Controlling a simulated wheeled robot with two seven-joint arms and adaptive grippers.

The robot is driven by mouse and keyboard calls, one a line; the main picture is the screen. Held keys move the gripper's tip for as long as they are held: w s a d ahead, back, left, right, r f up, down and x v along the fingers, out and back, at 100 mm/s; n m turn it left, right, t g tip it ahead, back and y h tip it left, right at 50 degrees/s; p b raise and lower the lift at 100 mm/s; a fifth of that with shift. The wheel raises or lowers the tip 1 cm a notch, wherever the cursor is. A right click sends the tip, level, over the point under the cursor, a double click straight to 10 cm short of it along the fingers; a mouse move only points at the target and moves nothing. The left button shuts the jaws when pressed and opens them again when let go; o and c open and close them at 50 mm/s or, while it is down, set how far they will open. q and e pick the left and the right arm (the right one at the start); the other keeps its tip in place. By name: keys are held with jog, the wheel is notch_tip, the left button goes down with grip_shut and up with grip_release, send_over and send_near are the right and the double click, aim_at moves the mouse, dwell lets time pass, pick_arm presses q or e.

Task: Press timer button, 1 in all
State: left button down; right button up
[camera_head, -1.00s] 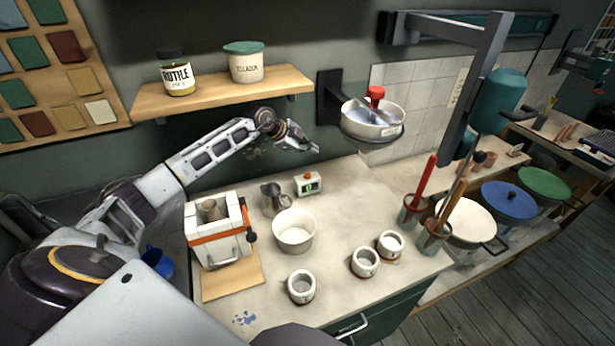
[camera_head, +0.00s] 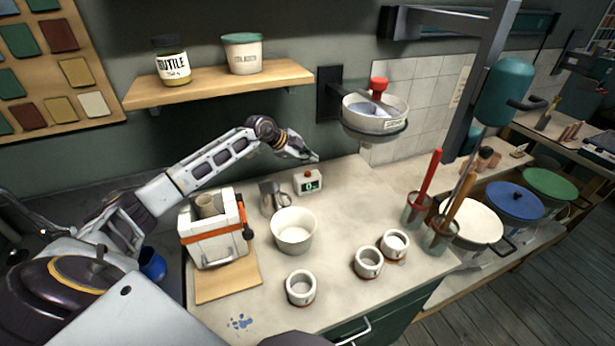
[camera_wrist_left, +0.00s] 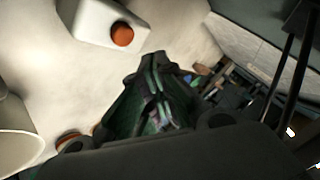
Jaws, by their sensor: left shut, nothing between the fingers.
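The timer (camera_head: 308,183) is a small white box with a green display and an orange-red button (camera_head: 307,173) on top. It stands on the worktop behind the white bowl. In the left wrist view the timer (camera_wrist_left: 95,20) is at the top, with its round orange button (camera_wrist_left: 122,35) in plain sight. My left gripper (camera_head: 314,157) is shut and empty. It is above and just behind the timer, apart from the button. In the left wrist view its closed fingers (camera_wrist_left: 155,75) point toward the worktop beside the timer. My right gripper is not in view.
A metal jug (camera_head: 271,197) and a white bowl (camera_head: 294,231) stand close to the timer. A white boxy device (camera_head: 215,240) stands at left. Several cups, including one in front (camera_head: 300,288), stand forward. A wall-mounted pan (camera_head: 374,120) hangs at right; a wooden shelf (camera_head: 220,86) is above.

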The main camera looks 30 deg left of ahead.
aim_at(309, 174)
pick_arm(q)
jog(key=shift+f, duration=1.35)
dwell(0.5)
jog(key=shift+f, duration=0.45)
jog(key=shift+f, duration=0.1)
dwell(0.5)
jog(key=shift+f, duration=0.35)
dwell(0.9)
jog(key=shift+r, duration=0.1)
jog(key=shift+r+p, duration=0.8)
jog(key=shift+p, duration=0.1)
